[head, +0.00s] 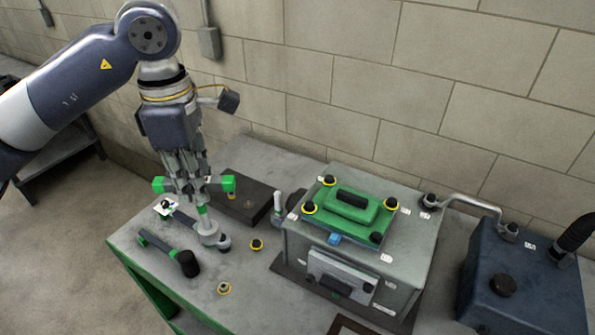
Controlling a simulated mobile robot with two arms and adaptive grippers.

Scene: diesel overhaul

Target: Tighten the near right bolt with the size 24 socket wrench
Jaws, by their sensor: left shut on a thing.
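My left gripper (202,190) points down over the left part of the bench and is shut on a tool with a green band and a grey round head (209,236), seemingly a socket wrench. Its size mark cannot be read. The head is low over the bench top; I cannot tell whether it touches. The near right bolt (377,238) sits dark at the near right corner of the green cover (367,210), right of my gripper and apart from it. No yellow ring shows around it. The other cover bolts have yellow rings. My right gripper is not in view.
A second tool with a black head (188,263) lies on the bench (240,312). A yellow-ringed bolt (257,245) and a yellow ring piece (223,289) lie near it. A dark flat box (245,203) is behind. A blue tank (525,285) and pipe stand right of the grey housing (415,240).

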